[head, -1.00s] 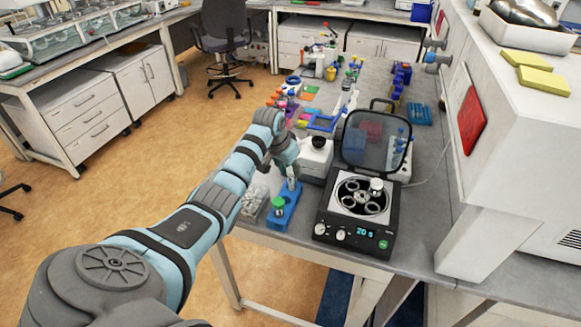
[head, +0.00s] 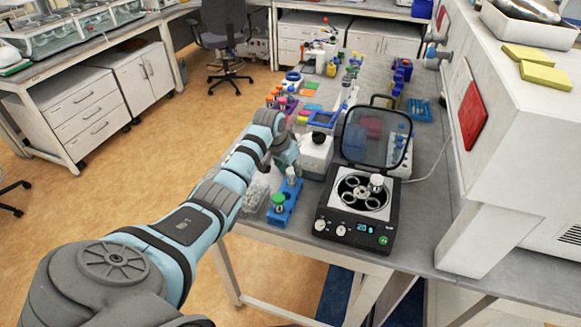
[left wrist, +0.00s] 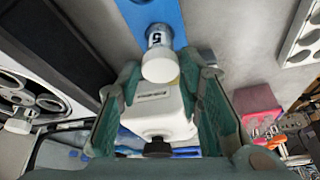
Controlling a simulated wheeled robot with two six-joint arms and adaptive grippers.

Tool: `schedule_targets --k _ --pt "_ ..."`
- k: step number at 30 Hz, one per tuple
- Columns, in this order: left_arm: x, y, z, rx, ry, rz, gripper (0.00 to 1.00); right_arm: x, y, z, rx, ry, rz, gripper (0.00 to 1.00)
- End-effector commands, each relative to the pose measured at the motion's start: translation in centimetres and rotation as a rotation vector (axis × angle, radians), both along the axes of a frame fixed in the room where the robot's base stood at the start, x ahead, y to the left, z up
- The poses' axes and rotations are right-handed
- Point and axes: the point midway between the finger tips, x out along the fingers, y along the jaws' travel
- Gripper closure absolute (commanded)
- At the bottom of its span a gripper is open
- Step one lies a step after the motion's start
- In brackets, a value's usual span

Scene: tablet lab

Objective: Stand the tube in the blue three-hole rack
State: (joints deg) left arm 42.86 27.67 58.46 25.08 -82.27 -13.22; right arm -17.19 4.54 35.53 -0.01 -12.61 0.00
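The blue three-hole rack (head: 287,212) stands near the table's front edge, left of the centrifuge. A green-capped tube (head: 278,201) stands in its near end. A white-capped tube (head: 291,174) is at its far end, just under my left gripper (head: 288,168). In the left wrist view, this tube (left wrist: 158,38) bears a dark 5 and stands over the blue rack (left wrist: 150,12). The fingers of my left gripper (left wrist: 160,75) are apart on either side of the white cap, with gaps showing. How deep the tube sits is hidden. My right gripper is out of view.
An open-lidded centrifuge (head: 340,230) stands right of the rack, with a white-capped item (head: 376,181) on its rotor. A white device (head: 316,152) is close behind the rack. A clear container (head: 255,197) stands at its left. Coloured racks crowd the table further back.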

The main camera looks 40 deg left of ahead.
Motion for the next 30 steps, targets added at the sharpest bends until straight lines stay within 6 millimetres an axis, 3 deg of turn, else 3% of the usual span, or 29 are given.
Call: schedule_targets --k 2,13,17,24,30 --pt "0.0 0.0 0.0 0.000 0.000 0.000 0.50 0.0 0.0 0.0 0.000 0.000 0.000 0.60" --pt "-0.2 0.1 0.7 0.001 -0.002 0.000 0.50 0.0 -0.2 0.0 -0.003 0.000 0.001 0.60" --pt "-1.2 0.0 3.1 0.005 -0.004 0.000 0.50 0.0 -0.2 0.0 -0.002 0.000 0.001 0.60" --pt "-3.6 -0.1 9.2 0.003 -0.004 0.000 0.50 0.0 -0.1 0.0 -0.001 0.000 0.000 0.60" --pt "-4.5 -0.1 11.1 0.001 -0.001 0.000 0.50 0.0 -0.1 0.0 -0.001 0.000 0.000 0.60"
